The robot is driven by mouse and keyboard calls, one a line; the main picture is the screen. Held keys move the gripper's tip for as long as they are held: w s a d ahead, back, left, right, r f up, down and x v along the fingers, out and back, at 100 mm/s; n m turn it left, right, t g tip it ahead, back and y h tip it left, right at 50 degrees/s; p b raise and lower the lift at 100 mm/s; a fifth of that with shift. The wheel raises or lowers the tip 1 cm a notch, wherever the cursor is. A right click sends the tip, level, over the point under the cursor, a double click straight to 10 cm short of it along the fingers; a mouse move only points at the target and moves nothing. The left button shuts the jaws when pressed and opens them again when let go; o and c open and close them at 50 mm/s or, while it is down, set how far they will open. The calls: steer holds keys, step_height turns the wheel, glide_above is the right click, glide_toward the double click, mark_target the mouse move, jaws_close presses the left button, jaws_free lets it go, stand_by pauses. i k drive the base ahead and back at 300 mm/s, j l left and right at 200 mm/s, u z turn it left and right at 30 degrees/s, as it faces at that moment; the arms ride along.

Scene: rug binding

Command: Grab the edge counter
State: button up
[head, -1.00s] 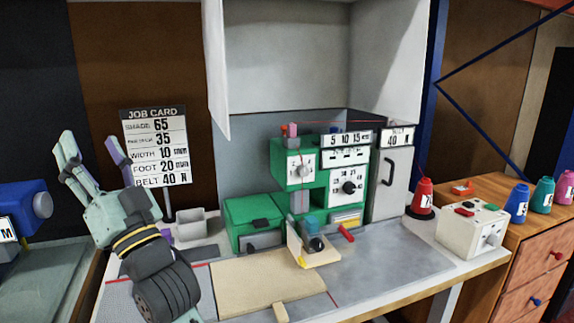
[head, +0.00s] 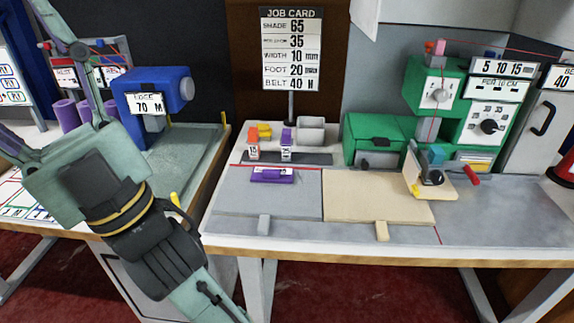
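A blue boxy unit (head: 172,82) stands on the left bench, with a round knob on its right side. Its white front label (head: 149,103) seems to read "EDGE 70 M", so I take it as the edge counter. My gripper (head: 20,65) is at the left of the head view, in front of the left bench and nearer the camera than the blue unit. Its two fingers are spread wide, one pointing up and one to the left, with nothing seen between them. The hand and wrist hide part of the left bench.
Purple rolls (head: 66,114) stand behind my raised finger. On the right table are a purple block (head: 271,175), a tan board (head: 375,200), a grey bin (head: 312,131) and a green machine (head: 431,88). A job card (head: 291,45) stands behind. A gap separates the benches.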

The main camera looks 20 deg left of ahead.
mark_target(259, 175)
steer(key=i+l, duration=0.1)
steer(key=l, duration=0.45)
steer(key=l+u, duration=0.3)
steer(key=l, duration=0.15)
steer(key=l+u, duration=0.25)
steer(key=l, duration=0.25)
steer(key=j+u, duration=0.1)
steer(key=u, duration=0.3)
steer(key=i+u, duration=0.15)
steer(key=u, duration=0.3)
steer(key=i+u, duration=0.1)
steer(key=u, duration=0.3)
steer(key=i, duration=0.25)
